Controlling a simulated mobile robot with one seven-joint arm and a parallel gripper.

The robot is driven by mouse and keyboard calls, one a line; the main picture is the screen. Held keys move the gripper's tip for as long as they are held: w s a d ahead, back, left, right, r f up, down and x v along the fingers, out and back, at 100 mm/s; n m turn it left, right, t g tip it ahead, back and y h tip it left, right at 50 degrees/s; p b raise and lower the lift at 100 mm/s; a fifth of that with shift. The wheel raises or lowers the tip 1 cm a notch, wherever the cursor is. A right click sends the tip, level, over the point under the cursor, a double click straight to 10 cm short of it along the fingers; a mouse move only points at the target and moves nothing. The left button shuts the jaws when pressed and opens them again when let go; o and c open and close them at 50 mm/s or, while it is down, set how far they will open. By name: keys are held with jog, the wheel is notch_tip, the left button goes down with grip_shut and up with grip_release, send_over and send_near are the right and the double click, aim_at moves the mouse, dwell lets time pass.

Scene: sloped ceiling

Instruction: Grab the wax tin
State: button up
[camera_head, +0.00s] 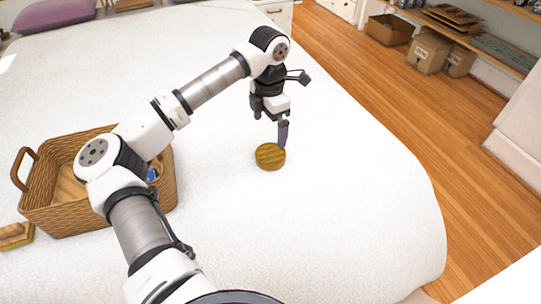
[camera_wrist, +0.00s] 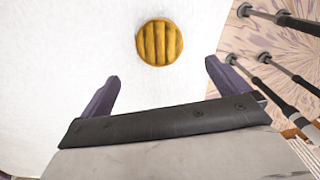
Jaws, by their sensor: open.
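A round, yellow-brown tin with a striped top, which I take to be the wax tin (camera_head: 269,158), lies on the white bed. In the wrist view the tin (camera_wrist: 160,42) is ahead of my fingers and a little above the middle of the gap between them. My gripper (camera_head: 272,133) points down over the bed, with one purple fingertip overlapping the tin's right edge in the head view. In the wrist view my gripper (camera_wrist: 160,82) has its two purple fingers wide apart, with nothing between them. I cannot tell whether a finger touches the tin.
A wicker basket (camera_head: 70,218) with something blue inside stands on the bed at left. A small wooden object (camera_head: 15,236) lies beside it. A purple pillow (camera_head: 52,15) is at the far left. The white bed (camera_head: 350,190) is clear around the tin. Cardboard boxes (camera_head: 428,52) stand beyond the wooden floor.

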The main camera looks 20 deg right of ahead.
aim_at(270, 154)
jog(key=f+p, duration=0.1)
jog(key=f, duration=1)
jog(key=shift+d+p, duration=0.2)
jog(key=shift+p, duration=0.2)
jog(key=shift+w+r, duration=0.1)
jog(key=c, duration=1.1)
